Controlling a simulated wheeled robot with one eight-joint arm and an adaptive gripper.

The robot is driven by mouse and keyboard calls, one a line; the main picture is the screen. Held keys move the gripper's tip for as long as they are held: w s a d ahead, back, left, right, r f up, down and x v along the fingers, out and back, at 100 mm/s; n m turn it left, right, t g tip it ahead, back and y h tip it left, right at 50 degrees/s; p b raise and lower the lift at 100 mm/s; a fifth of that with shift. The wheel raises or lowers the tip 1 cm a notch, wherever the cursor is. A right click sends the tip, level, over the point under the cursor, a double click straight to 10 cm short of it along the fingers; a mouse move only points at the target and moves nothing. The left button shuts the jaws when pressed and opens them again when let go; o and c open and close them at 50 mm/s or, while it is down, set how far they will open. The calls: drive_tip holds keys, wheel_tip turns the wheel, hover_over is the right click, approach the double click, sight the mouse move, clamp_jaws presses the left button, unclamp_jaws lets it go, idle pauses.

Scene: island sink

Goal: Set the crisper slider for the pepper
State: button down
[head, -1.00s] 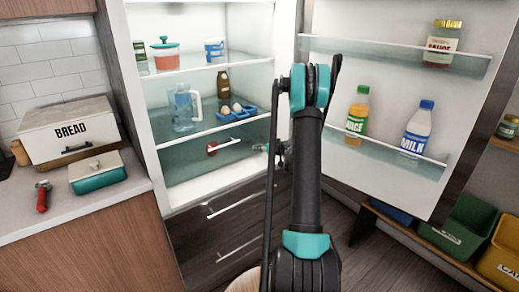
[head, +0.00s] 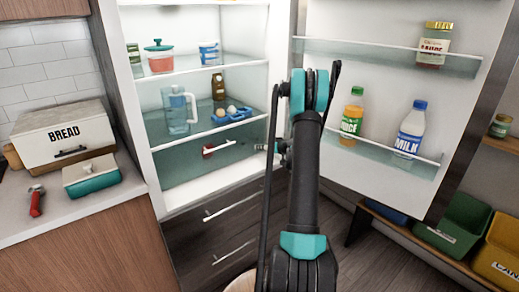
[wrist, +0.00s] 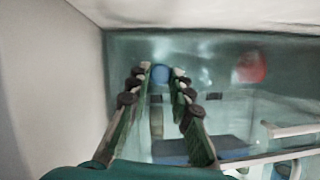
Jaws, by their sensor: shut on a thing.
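My gripper (wrist: 161,72) is shut on a small blue knob (wrist: 160,76), which shows between the two fingertips in the wrist view. I take it to be the crisper slider; its track and setting marks cannot be read. Behind it is the glassy crisper drawer (head: 180,172), low in the open fridge. A red pepper (head: 208,151) lies behind the drawer's clear front, and it shows blurred in the wrist view (wrist: 250,68). In the head view my gripper is mostly hidden by my arm, at the crisper's right end.
A blue egg tray (head: 232,117) and a clear jug (head: 178,110) stand on the shelf above the crisper. The open fridge door (head: 380,75) with juice (head: 352,115) and milk (head: 411,130) is right of my arm. Dark drawers (head: 215,235) lie below.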

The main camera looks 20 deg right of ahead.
drive_tip(key=c, duration=1.3)
unclamp_jaws()
drive_tip(key=shift+d, duration=0.15)
drive_tip(key=v, duration=0.7)
drive_tip(key=shift+s+r, duration=0.1)
drive_tip(key=shift+s, duration=0.1)
drive_tip(key=shift+d, duration=0.1)
